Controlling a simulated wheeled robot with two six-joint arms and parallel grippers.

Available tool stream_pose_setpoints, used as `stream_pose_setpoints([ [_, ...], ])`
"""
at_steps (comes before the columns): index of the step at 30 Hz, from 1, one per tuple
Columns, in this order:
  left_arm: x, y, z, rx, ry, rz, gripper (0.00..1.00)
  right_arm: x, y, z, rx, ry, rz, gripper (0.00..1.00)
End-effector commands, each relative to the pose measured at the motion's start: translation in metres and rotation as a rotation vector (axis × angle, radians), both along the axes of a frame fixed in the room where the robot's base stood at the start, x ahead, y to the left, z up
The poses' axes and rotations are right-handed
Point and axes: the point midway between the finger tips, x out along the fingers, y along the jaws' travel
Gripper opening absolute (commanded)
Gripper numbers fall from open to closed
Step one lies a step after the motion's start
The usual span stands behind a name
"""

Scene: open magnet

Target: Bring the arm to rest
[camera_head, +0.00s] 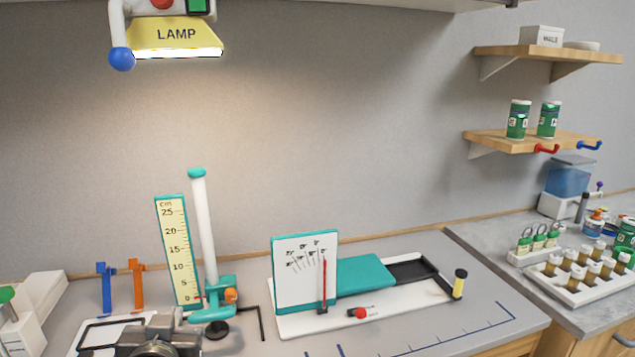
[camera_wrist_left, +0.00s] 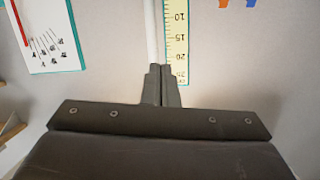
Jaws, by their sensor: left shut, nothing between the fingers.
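My left gripper (camera_wrist_left: 162,85) is shut and empty in the left wrist view, its two grey fingers together. In that view the white post (camera_wrist_left: 152,30) and the yellow ruler (camera_wrist_left: 177,45) show beyond the fingertips, with the ruler's numbers upside down. In the head view, dark grey parts of my left arm show at the bottom left, in front of the post's teal base (camera_head: 215,312); the fingertips are hard to make out there. My right gripper is in neither view.
A white board with a teal-edged panel (camera_head: 304,272) and a teal slide lies on the bench. A lamp (camera_head: 176,36) hangs above. Blue and orange stands (camera_head: 138,285) are at left. A rack of vials (camera_head: 580,278) is on the right counter. Shelves (camera_head: 545,143) hold green cans.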

Motion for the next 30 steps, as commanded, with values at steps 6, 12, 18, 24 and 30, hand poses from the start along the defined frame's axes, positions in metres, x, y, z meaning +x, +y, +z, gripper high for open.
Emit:
stream_pose_setpoints([
  [6,-0.067,0.031,-0.118,-0.032,0.323,0.012,0.00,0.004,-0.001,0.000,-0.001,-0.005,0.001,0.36],
  [12,-0.151,0.050,-0.198,-0.073,0.607,0.024,0.00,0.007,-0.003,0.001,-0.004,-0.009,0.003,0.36],
  [18,-0.227,0.060,-0.243,-0.108,0.825,0.037,0.00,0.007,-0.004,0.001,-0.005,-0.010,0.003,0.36],
  [24,-0.295,0.065,-0.267,-0.137,1.004,0.048,0.00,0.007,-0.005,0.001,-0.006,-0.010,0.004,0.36],
  [30,-0.276,0.070,-0.316,-0.146,1.015,0.046,0.00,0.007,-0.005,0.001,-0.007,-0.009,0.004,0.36],
])
